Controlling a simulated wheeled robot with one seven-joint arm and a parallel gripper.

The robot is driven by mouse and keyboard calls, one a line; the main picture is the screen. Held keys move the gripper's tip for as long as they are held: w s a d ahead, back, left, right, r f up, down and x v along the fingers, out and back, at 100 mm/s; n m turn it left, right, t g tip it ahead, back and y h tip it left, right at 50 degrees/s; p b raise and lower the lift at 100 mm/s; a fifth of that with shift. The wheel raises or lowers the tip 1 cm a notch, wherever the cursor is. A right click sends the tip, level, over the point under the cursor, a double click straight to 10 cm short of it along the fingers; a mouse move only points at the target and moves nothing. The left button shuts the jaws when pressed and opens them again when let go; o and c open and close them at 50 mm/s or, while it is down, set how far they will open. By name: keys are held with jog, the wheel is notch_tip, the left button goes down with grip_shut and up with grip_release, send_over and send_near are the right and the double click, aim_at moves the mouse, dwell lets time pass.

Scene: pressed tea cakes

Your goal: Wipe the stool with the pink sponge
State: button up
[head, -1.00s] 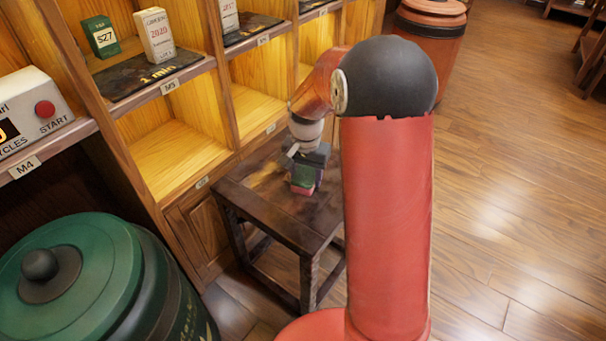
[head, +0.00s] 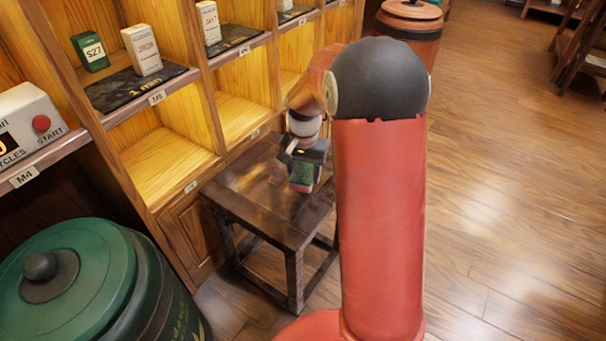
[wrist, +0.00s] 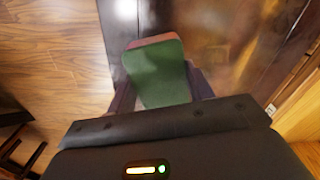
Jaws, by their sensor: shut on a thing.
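The stool (head: 250,205) is dark brown wood with a square top and stands against the shelf front. My gripper (head: 306,166) is over the right part of the stool top. It is shut on a sponge (head: 303,177) with a green upper face and a pink lower layer. In the wrist view the sponge (wrist: 158,75) sits between the two fingers, green side toward the camera. The stool top (wrist: 215,32) shows beside and beyond it, with floor to the left. Whether the sponge's pink side touches the wood is hidden.
A wooden shelf (head: 165,165) with boxes on dark mats runs behind the stool. A large green lidded canister (head: 90,285) stands at the lower left. A reddish-brown canister (head: 408,20) is at the back. The wooden floor (head: 510,200) on the right is clear.

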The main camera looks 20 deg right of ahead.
jog(key=shift+r+p, duration=0.9)
jog(key=shift+r, duration=0.85)
